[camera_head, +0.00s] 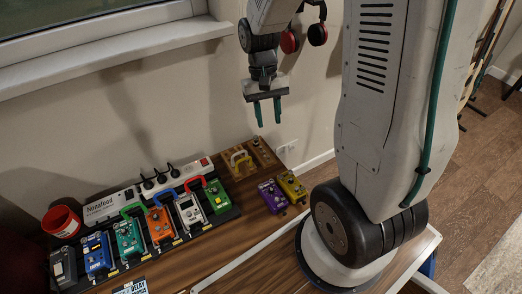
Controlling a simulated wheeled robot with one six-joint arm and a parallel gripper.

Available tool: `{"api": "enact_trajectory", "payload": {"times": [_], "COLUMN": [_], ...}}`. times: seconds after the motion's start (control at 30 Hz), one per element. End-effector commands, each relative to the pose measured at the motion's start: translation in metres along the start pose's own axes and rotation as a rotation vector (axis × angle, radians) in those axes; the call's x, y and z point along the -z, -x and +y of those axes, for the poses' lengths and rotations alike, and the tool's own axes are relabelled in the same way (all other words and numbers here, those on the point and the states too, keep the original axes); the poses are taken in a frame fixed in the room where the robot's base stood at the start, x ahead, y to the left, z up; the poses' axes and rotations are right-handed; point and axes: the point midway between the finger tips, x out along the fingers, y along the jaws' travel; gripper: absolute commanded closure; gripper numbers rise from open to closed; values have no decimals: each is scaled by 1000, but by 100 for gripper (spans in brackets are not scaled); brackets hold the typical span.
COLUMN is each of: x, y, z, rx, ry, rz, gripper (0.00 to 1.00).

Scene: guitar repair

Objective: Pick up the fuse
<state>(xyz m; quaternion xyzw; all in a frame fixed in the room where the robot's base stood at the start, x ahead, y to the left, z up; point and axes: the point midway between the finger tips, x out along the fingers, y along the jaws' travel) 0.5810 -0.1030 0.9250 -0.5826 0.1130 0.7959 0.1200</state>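I cannot make out a fuse in this view; it may be too small or hidden. My gripper (268,112) hangs high above the back of the wooden bench (240,250), pointing down. Its two green fingers are apart with nothing between them. Below it, at the back of the bench, is a wooden holder (263,157) with a yellow curved part (240,160) and small items too small to identify.
A pedalboard with several coloured pedals, including a green one (217,196), fills the left. Purple (272,196) and yellow (292,187) pedals sit near my arm's base. The wall stands close behind.

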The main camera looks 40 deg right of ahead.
Motion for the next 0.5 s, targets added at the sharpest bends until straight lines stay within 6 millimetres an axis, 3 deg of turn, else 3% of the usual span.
{"api": "enact_trajectory", "payload": {"times": [0.2,0.5], "x": [74,167], "y": [-74,-179], "z": [10,23], "rx": [13,44], "ry": [-138,-347], "rz": [-20,59], "gripper": [65,65]}}
